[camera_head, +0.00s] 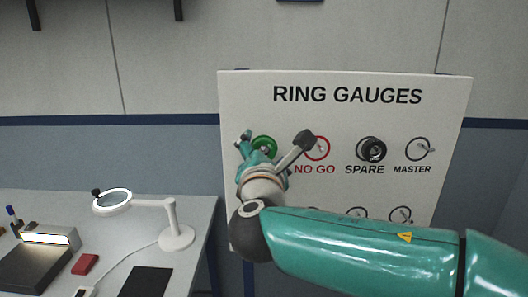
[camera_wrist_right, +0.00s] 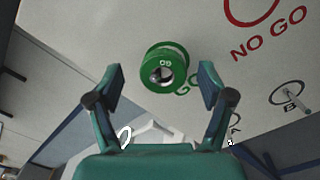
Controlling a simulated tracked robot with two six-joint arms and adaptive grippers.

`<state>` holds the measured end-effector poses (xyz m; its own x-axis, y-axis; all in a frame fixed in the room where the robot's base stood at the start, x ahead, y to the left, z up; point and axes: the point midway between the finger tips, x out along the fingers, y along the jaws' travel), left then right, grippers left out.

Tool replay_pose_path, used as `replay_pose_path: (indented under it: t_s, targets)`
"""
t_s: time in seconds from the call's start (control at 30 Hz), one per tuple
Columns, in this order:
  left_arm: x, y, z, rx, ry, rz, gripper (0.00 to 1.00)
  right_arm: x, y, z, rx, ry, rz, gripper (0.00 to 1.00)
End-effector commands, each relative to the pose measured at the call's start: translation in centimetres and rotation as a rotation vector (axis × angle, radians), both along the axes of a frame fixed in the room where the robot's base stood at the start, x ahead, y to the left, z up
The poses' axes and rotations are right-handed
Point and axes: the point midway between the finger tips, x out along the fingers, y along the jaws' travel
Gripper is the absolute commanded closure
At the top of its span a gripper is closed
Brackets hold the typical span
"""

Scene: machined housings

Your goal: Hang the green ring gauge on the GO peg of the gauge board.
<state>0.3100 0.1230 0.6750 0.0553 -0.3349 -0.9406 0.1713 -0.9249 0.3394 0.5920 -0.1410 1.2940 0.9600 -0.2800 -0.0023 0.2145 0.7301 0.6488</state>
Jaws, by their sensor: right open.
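The green ring gauge (camera_wrist_right: 176,55) is at the GO place of the gauge board (camera_head: 340,125), and a metal peg end shows inside its hole, so it appears to hang on the GO peg (camera_wrist_right: 158,75). The green GO lettering on the board is partly hidden by the ring. In the head view the ring (camera_head: 264,143) shows partly behind my gripper. My right gripper (camera_wrist_right: 161,78) is open, with its fingers spread to either side of the ring and clear of it. It also shows in the head view (camera_head: 275,141). My left gripper is not in view.
The NO GO peg (camera_head: 317,148) is close to the right of my gripper. A black ring (camera_head: 371,149) hangs at SPARE, and MASTER has a bare peg (camera_head: 424,150). A lower row is partly covered by my arm. A bench with a magnifier lamp (camera_head: 176,235) stands left.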

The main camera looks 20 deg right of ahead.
Motion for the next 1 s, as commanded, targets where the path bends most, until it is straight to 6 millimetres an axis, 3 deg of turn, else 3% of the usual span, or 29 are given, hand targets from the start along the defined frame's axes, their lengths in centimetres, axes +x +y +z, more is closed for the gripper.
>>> replay_pose_path:
  t_s: [0.17, 0.53, 0.77, 0.87, 0.97, 1.0]
  targets:
    - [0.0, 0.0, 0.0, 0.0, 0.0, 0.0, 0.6, -2.0, 0.7, 0.1, 0.0, -0.002, 0.004, 0.2]
    - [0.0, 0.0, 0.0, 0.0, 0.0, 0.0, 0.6, -8.9, 2.6, 0.0, 0.0, -0.002, 0.004, 0.2]
    - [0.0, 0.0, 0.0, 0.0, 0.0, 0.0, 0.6, -10.9, 3.3, -0.5, 0.002, 0.01, 0.002, 0.2]
    - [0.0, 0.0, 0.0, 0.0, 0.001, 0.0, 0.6, -10.4, 3.5, -2.5, 0.014, 0.063, 0.006, 0.2]
    - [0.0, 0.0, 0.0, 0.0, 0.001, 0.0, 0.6, -9.4, 3.7, -6.6, 0.045, 0.17, 0.011, 0.2]
    - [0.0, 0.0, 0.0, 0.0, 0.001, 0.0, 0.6, -9.0, 3.8, -8.8, 0.069, 0.228, 0.012, 0.2]
